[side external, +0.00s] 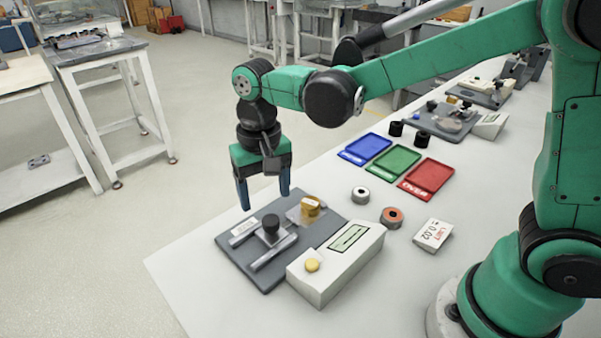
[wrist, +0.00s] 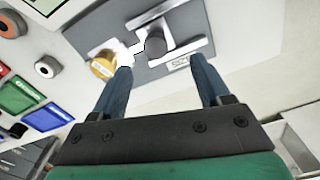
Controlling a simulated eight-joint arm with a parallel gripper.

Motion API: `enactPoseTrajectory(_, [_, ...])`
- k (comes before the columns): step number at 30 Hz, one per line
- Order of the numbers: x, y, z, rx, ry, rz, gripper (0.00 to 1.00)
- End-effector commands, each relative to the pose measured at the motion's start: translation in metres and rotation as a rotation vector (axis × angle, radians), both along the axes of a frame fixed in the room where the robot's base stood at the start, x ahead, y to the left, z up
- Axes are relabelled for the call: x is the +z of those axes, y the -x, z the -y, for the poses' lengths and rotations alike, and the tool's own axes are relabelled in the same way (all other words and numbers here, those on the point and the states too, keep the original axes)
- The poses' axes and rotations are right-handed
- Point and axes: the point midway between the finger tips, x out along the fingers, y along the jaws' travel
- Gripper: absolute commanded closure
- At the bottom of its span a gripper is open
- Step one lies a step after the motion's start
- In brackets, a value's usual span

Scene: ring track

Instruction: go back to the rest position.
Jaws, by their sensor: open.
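My gripper (side external: 264,199) is open and empty. It hangs pointing down above the far left edge of a dark grey fixture plate (side external: 240,258) on the white table. In the wrist view, the two blue fingers of my gripper (wrist: 160,88) are spread apart with nothing between them. Beyond them the same plate shows, with a black round part (wrist: 155,42) between metal rails. The black part also stands on the fixture in the side view (side external: 271,225).
A white display box (side external: 318,288) with a yellow button stands beside the plate. Blue (side external: 366,147), green (side external: 395,160) and red (side external: 430,175) trays lie behind. A white ring (side external: 360,195), an orange-topped ring (side external: 392,217) and a label block (side external: 433,235) sit to the right.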

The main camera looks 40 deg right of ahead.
Motion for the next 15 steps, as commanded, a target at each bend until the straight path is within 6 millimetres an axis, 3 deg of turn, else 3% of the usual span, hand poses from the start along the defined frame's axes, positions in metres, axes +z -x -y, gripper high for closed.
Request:
enactPoseTrajectory(9, [0.003, 0.002, 0.003, 0.004, -0.003, 0.012, 0.30])
enactPoseTrajectory(15, [0.024, 0.016, 0.028, 0.057, -0.026, 0.147, 0.30])
